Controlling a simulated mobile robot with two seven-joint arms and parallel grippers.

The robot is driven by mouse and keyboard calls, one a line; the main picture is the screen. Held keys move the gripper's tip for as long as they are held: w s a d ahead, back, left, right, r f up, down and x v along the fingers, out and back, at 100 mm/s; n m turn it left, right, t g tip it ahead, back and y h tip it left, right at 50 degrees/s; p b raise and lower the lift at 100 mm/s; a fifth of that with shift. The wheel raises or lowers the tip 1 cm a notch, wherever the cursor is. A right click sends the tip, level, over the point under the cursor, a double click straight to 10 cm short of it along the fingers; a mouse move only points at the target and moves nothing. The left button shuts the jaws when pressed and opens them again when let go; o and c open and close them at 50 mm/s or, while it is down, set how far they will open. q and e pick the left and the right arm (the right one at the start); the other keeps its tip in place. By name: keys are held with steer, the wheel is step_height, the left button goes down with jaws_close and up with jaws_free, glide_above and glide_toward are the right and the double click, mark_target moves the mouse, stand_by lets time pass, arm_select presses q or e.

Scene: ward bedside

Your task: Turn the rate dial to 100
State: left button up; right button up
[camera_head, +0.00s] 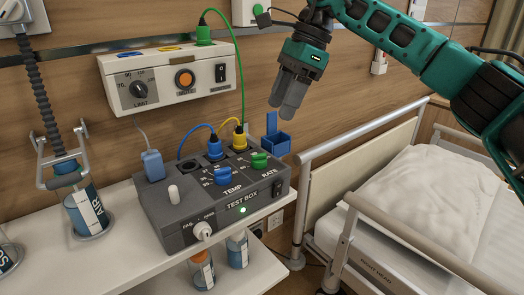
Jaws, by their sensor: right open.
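The grey test box (165,230) sits on the white shelf. Its rate dial is a green knob (259,160) on the right part of the top face, above the word RATE. The scale numbers around it are too small to read, so I cannot tell its setting. My right gripper (284,106) hangs above and slightly right of the dial in the picture, fingers pointing down and apart from it. It is open, seen from the side, with nothing visible between the fingers. My left gripper is not in view.
A blue temp knob (222,176) sits left of the rate dial. Blue and yellow (239,139) plugs with cables stand behind the knobs. A blue open bin (277,143) is behind the box. A bed rail (360,132) stands right.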

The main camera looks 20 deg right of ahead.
mark_target(260, 154)
steer(key=b+x, duration=0.2)
steer(key=x, duration=0.9)
steer(key=shift+a, duration=0.15)
steer(key=shift+c, duration=0.3)
steer(key=c, duration=1)
steer(key=shift+o, duration=0.2)
